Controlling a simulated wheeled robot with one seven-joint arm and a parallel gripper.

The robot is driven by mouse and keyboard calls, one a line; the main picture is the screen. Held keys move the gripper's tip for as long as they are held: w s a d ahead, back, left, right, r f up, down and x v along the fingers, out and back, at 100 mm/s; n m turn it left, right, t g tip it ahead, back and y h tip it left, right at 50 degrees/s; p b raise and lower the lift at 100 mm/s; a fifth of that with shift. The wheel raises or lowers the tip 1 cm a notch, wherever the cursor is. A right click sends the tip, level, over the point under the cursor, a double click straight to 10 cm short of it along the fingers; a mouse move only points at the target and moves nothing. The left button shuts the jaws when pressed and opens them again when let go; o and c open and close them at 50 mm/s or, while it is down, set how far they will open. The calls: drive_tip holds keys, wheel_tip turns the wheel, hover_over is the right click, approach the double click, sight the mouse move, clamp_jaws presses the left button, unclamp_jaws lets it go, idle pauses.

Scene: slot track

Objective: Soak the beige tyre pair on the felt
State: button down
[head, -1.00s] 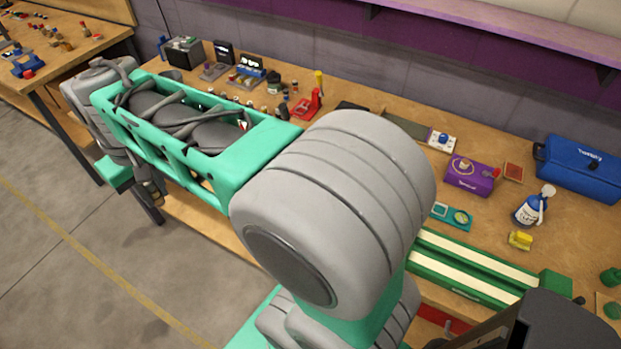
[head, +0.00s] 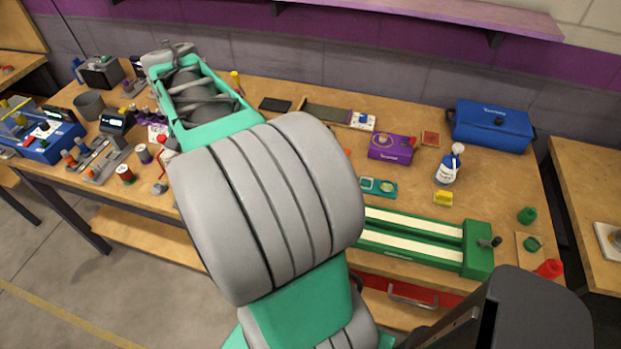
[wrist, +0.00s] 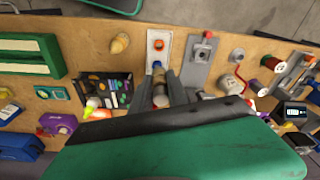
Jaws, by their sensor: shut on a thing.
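My gripper (wrist: 160,88) shows in the wrist view with its two grey fingers closed around a small tan-brown thing (wrist: 160,90). The fingers hide most of it, so I cannot tell for sure that it is the beige tyre pair. Just beyond the fingertips is a whitish plate (wrist: 159,38) with an orange ring and a blue part at its near end. In the head view my arm hides the gripper.
In the wrist view a grey plate (wrist: 203,55) stands beside the whitish one.

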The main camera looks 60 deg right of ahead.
drive_tip(key=s+d+f+m, duration=0.1)
drive_tip(key=s+d+m, duration=0.5)
drive_tip(key=s+d, duration=0.15)
drive_tip(key=m+g+p, duration=0.2)
drive_tip(key=m+p, duration=0.2)
drive_tip(key=m, duration=0.3)
hover_over(367, 183)
drive_tip(key=f, duration=1.1)
drive_tip(key=shift+w+a, duration=0.1)
drive_tip(key=shift+a, duration=0.25)
wheel_tip(367, 183, down, 3)
drive_tip(key=shift+d+r+p, duration=0.1)
drive_tip(key=shift+d+p, duration=0.05)
drive_tip(key=shift+p, duration=0.35)
drive_tip(key=shift+f, duration=0.5)
drive_tip(key=c, duration=1.7)
unclamp_jaws()
drive_tip(key=shift+c, duration=0.2)
drive_tip(key=o, duration=0.5)
drive_tip(key=shift+c, duration=0.2)
